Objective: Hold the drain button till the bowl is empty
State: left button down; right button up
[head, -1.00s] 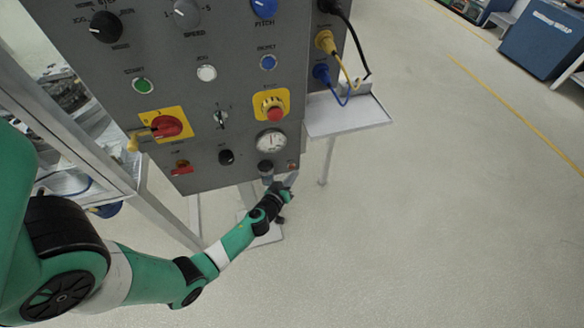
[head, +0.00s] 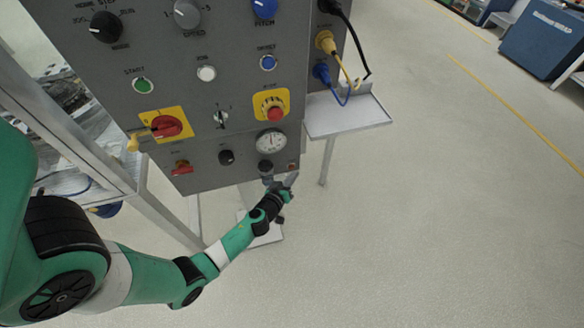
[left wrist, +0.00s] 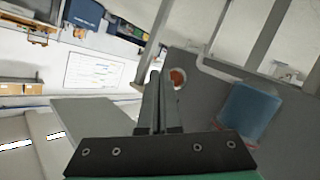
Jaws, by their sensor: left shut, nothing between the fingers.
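The drain button (head: 292,166) is a small red-orange button low on the right of the grey panel. In the left wrist view the button (left wrist: 178,77) shows beside my fingertips, which cover part of its edge; I cannot tell whether they press it. My left gripper (head: 290,183) is shut and empty, just below the panel's lower right corner, and its fingers also show in the left wrist view (left wrist: 161,85). The bowl (head: 267,179) hangs under the panel, left of my gripper. Up close it looks blue and see-through (left wrist: 248,110); its liquid level is unclear.
The panel (head: 210,100) carries several knobs, buttons and a gauge (head: 270,141) above my gripper. A metal shelf (head: 350,117) juts out to the right, with plugged cables above it. A metal frame stands at left. The floor at right is clear.

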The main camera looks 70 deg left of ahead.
dwell(0.7)
pick_arm(q)
jog(key=shift+a, duration=0.45)
jog(key=shift+a, duration=0.4)
dwell(2.1)
jog(key=shift+d, duration=0.15)
dwell(1.0)
jog(key=shift+d+b, duration=0.35)
jog(key=shift+d, duration=0.35)
jog(key=d, duration=0.1)
jog(key=d+b, duration=0.1)
jog(key=d, duration=0.1)
jog(key=d+b, duration=0.1)
jog(key=d, duration=0.1)
jog(key=shift+s, duration=0.25)
